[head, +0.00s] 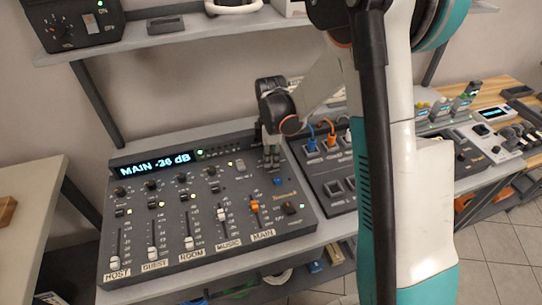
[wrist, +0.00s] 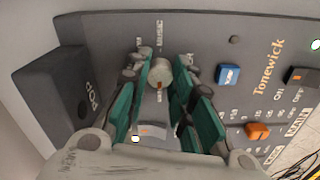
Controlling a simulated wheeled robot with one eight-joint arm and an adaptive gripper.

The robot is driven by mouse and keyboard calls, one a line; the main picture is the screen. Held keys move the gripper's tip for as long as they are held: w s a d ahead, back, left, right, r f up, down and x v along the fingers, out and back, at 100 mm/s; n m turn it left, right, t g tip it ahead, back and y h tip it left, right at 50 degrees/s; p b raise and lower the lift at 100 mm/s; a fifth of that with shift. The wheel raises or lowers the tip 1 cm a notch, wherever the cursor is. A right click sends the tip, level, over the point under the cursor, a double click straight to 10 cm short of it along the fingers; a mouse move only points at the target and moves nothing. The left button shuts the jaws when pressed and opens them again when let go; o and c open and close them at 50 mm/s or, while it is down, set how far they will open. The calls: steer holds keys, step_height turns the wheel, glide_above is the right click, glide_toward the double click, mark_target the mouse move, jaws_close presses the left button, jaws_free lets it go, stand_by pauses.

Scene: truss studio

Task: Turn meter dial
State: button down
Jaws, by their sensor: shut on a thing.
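The meter dial is a round pale knob (wrist: 160,72) with a brownish pointer mark, seen in the wrist view on the grey mixer panel. My gripper's green fingers (wrist: 162,78) stand on both sides of it and are shut on it. In the head view my gripper (head: 271,158) reaches down to the upper right of the mixer (head: 185,262) and hides the dial. The mixer's display (head: 154,164) reads "MAIN -36 dB".
A blue button (wrist: 228,75) and an orange fader cap (wrist: 257,131) sit right of my gripper in the wrist view. Several white fader caps (head: 189,243) line the mixer. A dark switch box (head: 338,165) with cables stands close on the right. A shelf (head: 160,38) runs above.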

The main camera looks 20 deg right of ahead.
steer(key=shift+m, duration=0.3)
steer(key=m, duration=0.3)
steer(key=shift+m, duration=0.4)
steer(key=m, duration=0.4)
steer(key=shift+b, duration=0.35)
steer(key=m, duration=0.5)
steer(key=shift+m, duration=1.9)
steer(key=c, duration=1.4)
jaws_free()
steer(key=shift+o, duration=0.2)
